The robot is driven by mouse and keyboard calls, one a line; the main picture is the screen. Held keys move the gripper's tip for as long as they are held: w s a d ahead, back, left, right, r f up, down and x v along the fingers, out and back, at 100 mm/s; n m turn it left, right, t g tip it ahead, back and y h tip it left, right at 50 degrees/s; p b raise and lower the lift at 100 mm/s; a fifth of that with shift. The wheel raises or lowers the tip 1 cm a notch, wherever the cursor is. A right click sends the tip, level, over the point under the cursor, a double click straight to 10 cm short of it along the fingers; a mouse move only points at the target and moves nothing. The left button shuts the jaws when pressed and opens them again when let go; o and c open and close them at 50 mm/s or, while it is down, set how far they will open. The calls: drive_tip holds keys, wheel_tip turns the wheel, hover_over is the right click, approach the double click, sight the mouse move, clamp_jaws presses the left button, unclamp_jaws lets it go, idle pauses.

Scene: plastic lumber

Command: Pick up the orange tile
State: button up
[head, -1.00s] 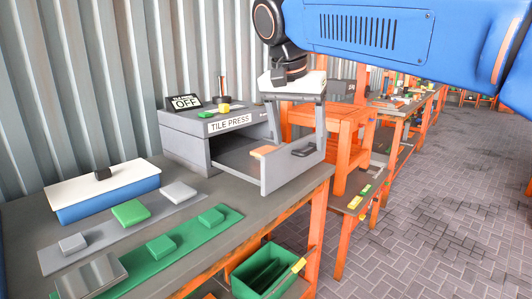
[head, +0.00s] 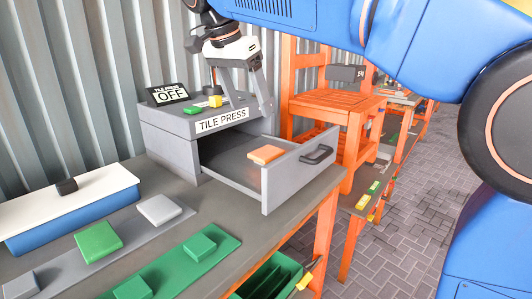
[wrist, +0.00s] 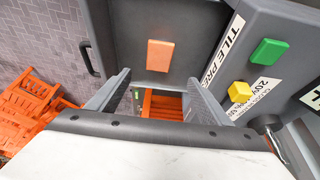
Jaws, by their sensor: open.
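The orange tile (head: 266,154) lies flat in the grey drawer (head: 285,182), which is pulled out of the tile press (head: 172,139). In the wrist view the orange tile (wrist: 160,55) shows whole, just beyond and between my fingertips. My gripper (head: 243,106) is open and empty. In the head view it hangs above the front of the press, higher than the tile and a little left of it. Its two grey fingers also show in the wrist view (wrist: 158,78), spread wide and apart from the tile.
The drawer has a black handle (head: 318,154). A green button (head: 215,101) and a yellow button (wrist: 240,91) are on the press top, near my gripper. Tiles on strips and a blue-and-white box (head: 72,218) occupy the bench at left. An orange chair-like stand (head: 335,105) is behind the drawer.

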approach(266, 152)
drive_tip(key=shift+x, duration=3.8)
drive_tip(key=shift+f, duration=0.2)
drive_tip(key=shift+w, duration=0.1)
drive_tip(key=c, duration=1.2)
drive_tip(key=shift+o, duration=0.2)
drive_tip(key=shift+r, duration=0.15)
